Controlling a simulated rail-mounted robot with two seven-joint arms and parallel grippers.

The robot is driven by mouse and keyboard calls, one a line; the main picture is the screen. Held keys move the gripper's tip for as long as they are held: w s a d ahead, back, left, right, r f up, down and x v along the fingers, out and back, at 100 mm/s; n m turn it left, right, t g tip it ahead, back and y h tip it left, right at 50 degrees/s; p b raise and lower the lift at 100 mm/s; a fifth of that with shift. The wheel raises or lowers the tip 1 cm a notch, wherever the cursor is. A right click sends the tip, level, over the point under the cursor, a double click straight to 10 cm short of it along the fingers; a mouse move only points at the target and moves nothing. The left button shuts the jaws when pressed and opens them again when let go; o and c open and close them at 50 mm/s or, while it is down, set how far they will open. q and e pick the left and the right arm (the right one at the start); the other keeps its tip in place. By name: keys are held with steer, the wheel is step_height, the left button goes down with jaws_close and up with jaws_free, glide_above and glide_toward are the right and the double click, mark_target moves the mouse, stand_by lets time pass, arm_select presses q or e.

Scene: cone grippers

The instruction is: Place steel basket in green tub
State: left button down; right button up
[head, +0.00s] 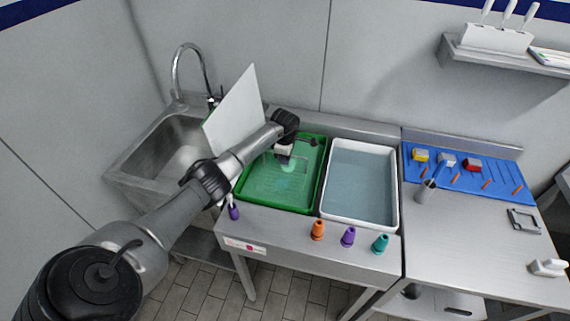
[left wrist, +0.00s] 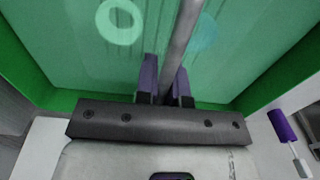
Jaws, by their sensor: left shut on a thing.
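The green tub (head: 259,207) stands on the steel counter beside the sink and holds greenish liquid; its green wall also shows in the left wrist view (left wrist: 24,75). My left gripper (head: 285,158) is over the tub. In the left wrist view its purple-lined fingers (left wrist: 165,85) are closed on a grey metal bar, which looks like the handle of the steel basket (left wrist: 183,40). Faint thin lines below the bar may be the basket's wires within the tub. In the head view my arm hides most of this, and I cannot tell whether the basket touches the bottom. My right gripper is not in view.
A white tub (head: 394,200) of bluish water stands just right of the green one. Orange (head: 318,230), purple (head: 348,237) and teal (head: 381,244) cones line the front edge. A pale upright panel (head: 236,112) stands by the sink (head: 150,160). A blue mat (head: 500,180) lies right.

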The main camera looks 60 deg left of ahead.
arm_select(q)
steer(key=shift+f, duration=0.65)
steer(key=shift+r, duration=0.1)
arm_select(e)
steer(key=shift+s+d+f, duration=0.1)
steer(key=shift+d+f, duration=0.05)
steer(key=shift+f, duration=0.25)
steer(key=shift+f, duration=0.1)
arm_select(q)
steer(key=shift+f+b, duration=0.55)
steer(key=shift+b, duration=0.05)
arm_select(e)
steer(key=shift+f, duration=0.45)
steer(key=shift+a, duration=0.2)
arm_select(q)
steer(key=c, duration=1.2)
jaws_free()
